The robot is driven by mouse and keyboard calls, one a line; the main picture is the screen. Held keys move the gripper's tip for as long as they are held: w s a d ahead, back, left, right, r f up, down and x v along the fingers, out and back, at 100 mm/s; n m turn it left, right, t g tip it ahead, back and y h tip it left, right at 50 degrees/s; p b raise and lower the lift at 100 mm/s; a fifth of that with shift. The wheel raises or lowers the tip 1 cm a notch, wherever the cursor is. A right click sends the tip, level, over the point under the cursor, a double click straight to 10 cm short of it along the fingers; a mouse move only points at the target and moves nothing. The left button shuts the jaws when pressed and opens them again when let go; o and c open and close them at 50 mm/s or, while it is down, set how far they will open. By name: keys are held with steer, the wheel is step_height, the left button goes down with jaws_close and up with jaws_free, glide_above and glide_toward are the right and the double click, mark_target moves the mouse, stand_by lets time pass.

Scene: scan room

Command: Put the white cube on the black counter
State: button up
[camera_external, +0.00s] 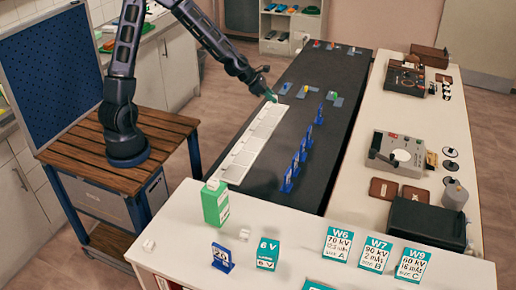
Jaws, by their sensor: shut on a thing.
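The black counter (262,172) is the long dark surface running from the middle front to the back. My gripper (271,97) is low over its left part, by the far end of a row of white panels. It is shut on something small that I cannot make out. One small white cube (149,245) sits on the white front counter (185,225) near its left edge. Another small white piece (244,234) stands there beside the teal 6 V sign. Whether my gripper touches the black counter is unclear.
White panels (262,130) line the black counter's left side. Blue upright markers (303,150) stand along its middle, with small coloured items farther back. A green carton (215,203) stands at its near left corner. A white counter with devices (399,153) lies right.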

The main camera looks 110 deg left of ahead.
steer(key=shift+f, duration=10.75)
steer(key=shift+f, duration=0.1)
steer(key=o, duration=1)
steer(key=shift+o, duration=0.2)
